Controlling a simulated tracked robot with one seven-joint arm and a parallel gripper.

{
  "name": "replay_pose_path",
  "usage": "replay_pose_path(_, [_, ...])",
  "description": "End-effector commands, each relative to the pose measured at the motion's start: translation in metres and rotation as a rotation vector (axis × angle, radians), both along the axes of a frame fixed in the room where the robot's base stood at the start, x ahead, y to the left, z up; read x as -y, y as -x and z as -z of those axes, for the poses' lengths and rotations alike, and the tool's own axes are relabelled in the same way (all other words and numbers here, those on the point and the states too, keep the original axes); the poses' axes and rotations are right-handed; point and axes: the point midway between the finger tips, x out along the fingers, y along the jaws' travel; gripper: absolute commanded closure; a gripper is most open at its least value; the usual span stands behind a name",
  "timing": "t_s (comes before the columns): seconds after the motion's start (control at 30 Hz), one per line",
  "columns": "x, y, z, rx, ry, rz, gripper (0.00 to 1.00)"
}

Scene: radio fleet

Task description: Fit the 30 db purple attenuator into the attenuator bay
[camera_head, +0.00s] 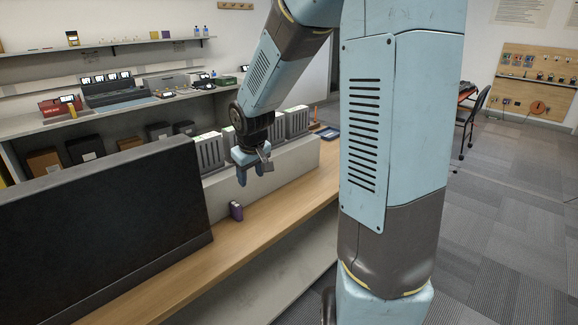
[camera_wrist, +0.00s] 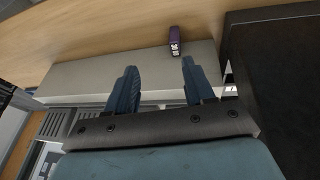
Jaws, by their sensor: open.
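A small purple block (camera_head: 236,211), which looks like the purple attenuator, stands on the wooden bench top near the right end of a large dark panel. It also shows in the wrist view (camera_wrist: 174,42), with a pale marking on its near face that is too small to read. My gripper (camera_head: 250,178) is above and behind it, apart from it. In the wrist view, my gripper's two blue fingers (camera_wrist: 158,75) are spread with nothing between them, and the purple block lies beyond the fingertips. I cannot pick out the attenuator bay for certain.
The large dark panel (camera_head: 100,215) stands on the bench at left. A pale raised ledge (camera_head: 275,167) with several grey slotted units (camera_head: 297,122) runs behind the purple block. The wooden bench top (camera_head: 280,210) is clear to its right. Shelves with boxes and instruments stand farther back.

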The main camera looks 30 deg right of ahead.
Motion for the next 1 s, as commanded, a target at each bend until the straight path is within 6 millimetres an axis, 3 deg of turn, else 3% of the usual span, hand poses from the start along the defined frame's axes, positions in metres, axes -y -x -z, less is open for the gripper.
replay_pose_path(0.2, [0.005, 0.048, -0.048, 0.028, 0.059, 0.071, 0.47])
replay_pose_path(0.5, [0.01, 0.123, -0.103, 0.078, 0.049, 0.167, 0.47])
replay_pose_path(0.8, [0.015, 0.203, -0.138, 0.129, -0.056, 0.234, 0.47])
replay_pose_path(1.0, [0.013, 0.241, -0.146, 0.143, -0.136, 0.251, 0.47])
